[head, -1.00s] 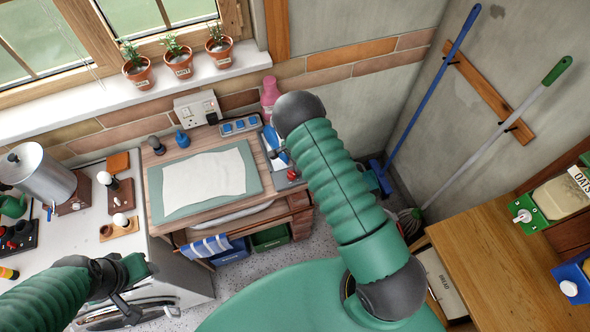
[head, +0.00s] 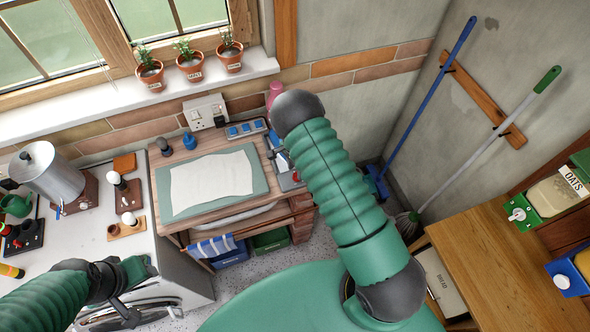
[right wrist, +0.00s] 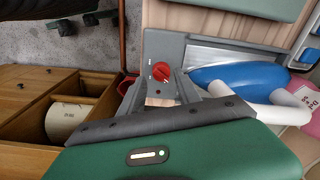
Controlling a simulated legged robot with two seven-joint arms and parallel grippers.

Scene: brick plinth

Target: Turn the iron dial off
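The red dial (right wrist: 161,71) sits on a grey panel (right wrist: 158,48) in the right wrist view, with a small pale mark beside it. My right gripper (right wrist: 160,97) is open, with one grey finger on each side just below the dial; I cannot tell whether they touch it. The blue iron (right wrist: 238,77) with its white handle lies right of the dial. In the head view, the grey iron stand (head: 288,181) is at the right end of the wooden bench, partly behind my right arm, which hides that gripper. My left gripper (head: 143,269) is low at the left, its fingers unclear.
A green mat with a white cloth (head: 213,178) covers the bench. A metal urn (head: 46,172) and egg cups stand on the left counter. Potted herbs (head: 190,70) line the sill. A wooden worktop (head: 500,270) is at right, and a blue-handled broom (head: 428,105) leans nearby.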

